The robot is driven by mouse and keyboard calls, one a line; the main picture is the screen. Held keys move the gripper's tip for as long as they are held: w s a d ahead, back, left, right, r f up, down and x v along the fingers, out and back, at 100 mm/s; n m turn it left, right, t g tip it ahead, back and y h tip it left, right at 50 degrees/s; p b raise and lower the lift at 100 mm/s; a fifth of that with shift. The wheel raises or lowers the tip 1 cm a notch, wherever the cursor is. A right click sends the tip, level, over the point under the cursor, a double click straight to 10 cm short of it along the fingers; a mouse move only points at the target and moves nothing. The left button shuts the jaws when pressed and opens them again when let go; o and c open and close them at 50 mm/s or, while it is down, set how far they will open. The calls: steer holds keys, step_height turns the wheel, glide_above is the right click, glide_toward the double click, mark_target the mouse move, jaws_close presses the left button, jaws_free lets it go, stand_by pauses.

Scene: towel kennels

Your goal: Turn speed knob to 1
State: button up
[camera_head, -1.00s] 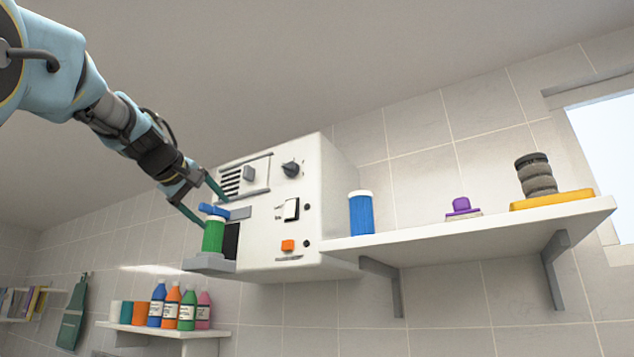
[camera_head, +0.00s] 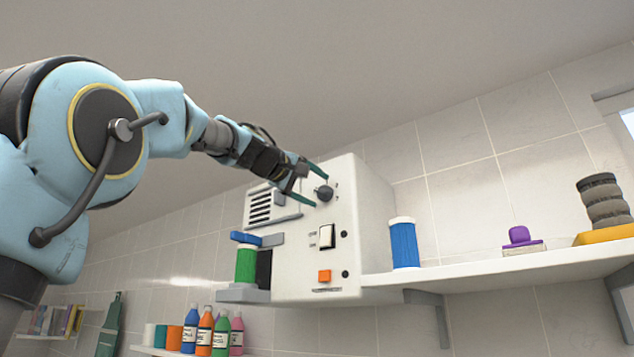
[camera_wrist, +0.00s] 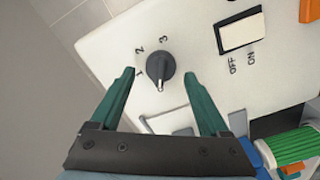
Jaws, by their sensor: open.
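The speed knob (camera_head: 323,193) is a dark round dial on the upper right of the white machine's front (camera_head: 320,255). In the wrist view the knob (camera_wrist: 160,68) has the marks 1, 2 and 3 around its left and upper side. A pale pointer tip on it faces toward the bottom of the picture, away from the three marks. My gripper (camera_head: 319,190) is at the knob. In the wrist view my gripper (camera_wrist: 159,76) is open, with one green finger on each side of the knob and gaps visible between.
The OFF/ON switch (camera_wrist: 241,33) and an orange button (camera_head: 324,276) sit below the knob. A vented panel (camera_head: 272,205) is left of it. A blue bottle (camera_head: 404,246) stands on the right shelf (camera_head: 470,268).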

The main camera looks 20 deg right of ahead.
steer(key=shift+w+d, duration=0.3)
steer(key=shift+d, duration=0.2)
jaws_close()
stand_by(0.4)
